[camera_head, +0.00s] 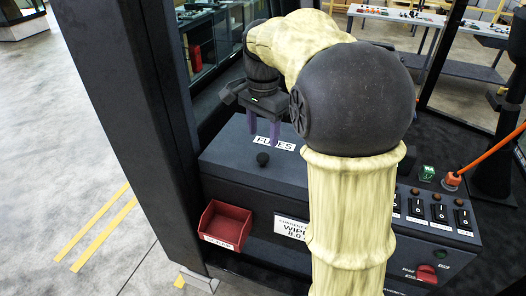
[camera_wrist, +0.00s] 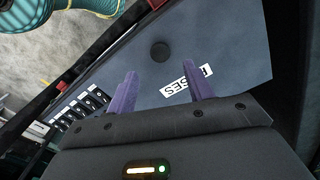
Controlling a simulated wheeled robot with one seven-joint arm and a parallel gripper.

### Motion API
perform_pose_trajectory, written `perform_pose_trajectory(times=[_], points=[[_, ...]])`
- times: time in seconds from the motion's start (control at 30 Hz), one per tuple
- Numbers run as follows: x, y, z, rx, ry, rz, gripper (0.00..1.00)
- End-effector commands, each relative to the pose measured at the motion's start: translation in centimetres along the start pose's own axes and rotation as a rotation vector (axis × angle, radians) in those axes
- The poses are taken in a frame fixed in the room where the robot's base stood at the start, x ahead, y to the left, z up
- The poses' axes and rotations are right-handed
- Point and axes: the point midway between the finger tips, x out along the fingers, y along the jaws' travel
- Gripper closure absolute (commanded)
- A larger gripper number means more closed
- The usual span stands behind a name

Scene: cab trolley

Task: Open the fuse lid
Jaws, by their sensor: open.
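The fuse lid (camera_head: 230,155) is a dark grey panel on top of the console, with a white "FUSES" label and a round black knob (camera_head: 262,159). It lies flat and looks shut. In the wrist view the lid (camera_wrist: 225,60) fills the upper middle, with the knob (camera_wrist: 159,51) beyond the fingertips and the label (camera_wrist: 188,83) partly behind the right finger. My gripper (camera_head: 265,138) is open, its purple fingers pointing down over the lid behind the knob. In the wrist view the gripper (camera_wrist: 165,85) is empty and apart from the knob.
A red bin (camera_head: 226,224) hangs on the console's front left, beside a white "WIPER" label (camera_head: 291,228). Black rocker switches (camera_head: 438,212), a green button (camera_head: 427,172) and an orange-handled lever (camera_head: 452,180) are at the right. A dark cab post (camera_head: 125,130) stands close on the left.

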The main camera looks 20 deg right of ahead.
Motion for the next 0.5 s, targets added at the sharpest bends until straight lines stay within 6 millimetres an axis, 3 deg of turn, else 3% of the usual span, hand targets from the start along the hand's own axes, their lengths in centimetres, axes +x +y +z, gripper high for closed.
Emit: perform_pose_trajectory(times=[0.3, 0.5], points=[[5.4, 0.0, 0.0, 0.0, -0.002, 0.002, 0.48], [6.8, 0.0, 0.0, -0.001, -0.001, 0.0, 0.48]])
